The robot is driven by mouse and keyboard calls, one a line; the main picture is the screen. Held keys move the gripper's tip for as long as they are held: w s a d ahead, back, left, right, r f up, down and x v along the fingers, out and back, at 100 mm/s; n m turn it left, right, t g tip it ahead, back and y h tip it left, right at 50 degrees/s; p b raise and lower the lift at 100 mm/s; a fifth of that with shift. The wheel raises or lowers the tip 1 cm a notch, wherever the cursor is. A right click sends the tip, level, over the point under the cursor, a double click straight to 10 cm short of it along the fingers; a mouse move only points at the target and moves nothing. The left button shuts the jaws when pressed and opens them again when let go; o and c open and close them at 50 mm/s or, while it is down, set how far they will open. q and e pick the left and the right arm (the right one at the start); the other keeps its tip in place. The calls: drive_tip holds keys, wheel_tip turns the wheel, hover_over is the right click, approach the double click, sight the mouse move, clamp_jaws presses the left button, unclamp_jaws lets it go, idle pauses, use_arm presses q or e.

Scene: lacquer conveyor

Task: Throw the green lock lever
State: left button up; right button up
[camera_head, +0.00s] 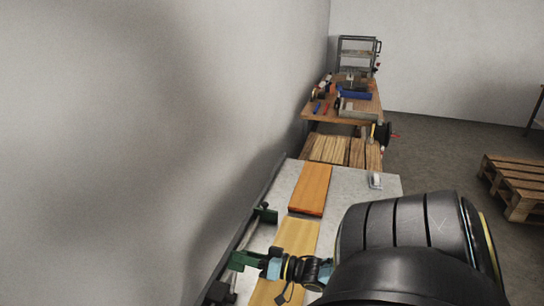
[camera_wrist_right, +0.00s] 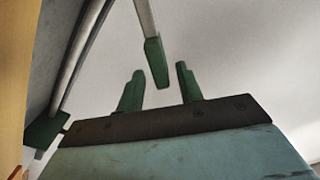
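A grey rod with a green tip, which looks like the green lock lever (camera_wrist_right: 155,62), comes down from the top in the right wrist view. My right gripper shows in the head view (camera_head: 240,261), reaching left over the conveyor's left edge. Its two green fingers also show in the wrist view (camera_wrist_right: 159,70). They stand open, with the lever's tip between or just beyond them and bare gaps on both sides. In the head view the lever cannot be told apart from the green fingers. My left gripper is not in view.
An orange board (camera_head: 311,188) and a yellow board (camera_head: 297,240) lie on the grey conveyor (camera_head: 343,188). A cluttered workbench (camera_head: 365,105) stands beyond; a pallet (camera_head: 515,180) lies right.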

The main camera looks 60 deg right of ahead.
drive_tip(key=s, duration=0.3)
drive_tip(key=s+d, duration=0.1)
drive_tip(key=s, duration=0.5)
drive_tip(key=shift+s+d, duration=0.1)
drive_tip(key=shift+d, duration=0.15)
